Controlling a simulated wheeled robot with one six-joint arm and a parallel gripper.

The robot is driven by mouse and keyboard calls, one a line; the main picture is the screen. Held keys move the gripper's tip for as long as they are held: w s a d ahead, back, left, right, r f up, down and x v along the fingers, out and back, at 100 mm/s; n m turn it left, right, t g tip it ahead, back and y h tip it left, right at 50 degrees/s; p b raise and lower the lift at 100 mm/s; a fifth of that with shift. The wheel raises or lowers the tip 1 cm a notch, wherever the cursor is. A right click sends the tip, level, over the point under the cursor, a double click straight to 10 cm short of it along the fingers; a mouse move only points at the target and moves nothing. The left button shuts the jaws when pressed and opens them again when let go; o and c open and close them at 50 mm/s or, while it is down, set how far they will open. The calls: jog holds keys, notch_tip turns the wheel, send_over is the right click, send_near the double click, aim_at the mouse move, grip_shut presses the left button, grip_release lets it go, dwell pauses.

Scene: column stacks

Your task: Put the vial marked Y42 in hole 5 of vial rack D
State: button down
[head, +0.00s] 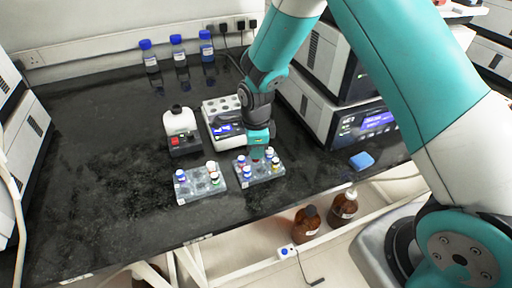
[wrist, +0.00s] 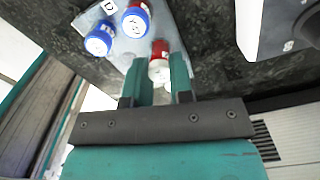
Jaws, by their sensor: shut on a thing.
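My gripper (wrist: 160,72) is shut on a vial with a red cap (wrist: 160,49) and a whitish body between its two fingers. The marking on this vial cannot be read. In the head view my gripper (head: 257,143) is over the right-hand vial rack (head: 262,177). That grey rack also shows in the wrist view (wrist: 121,46), with two blue-capped vials (wrist: 136,19) beside the held one and a letter, seemingly D, at its top. Whether the held vial's lower end is in a hole is hidden.
A second vial rack (head: 206,189) with several vials stands just left. Behind are a white bottle device (head: 180,128) and a white instrument with a holed top (head: 222,105). A blue block (head: 362,160) lies to the right.

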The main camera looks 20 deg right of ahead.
jog(key=shift+f, duration=0.2)
jog(key=shift+f+b, duration=0.35)
jog(key=c, duration=0.6)
grip_release()
jog(key=shift+r+p, duration=2.45)
jog(key=shift+r, duration=0.55)
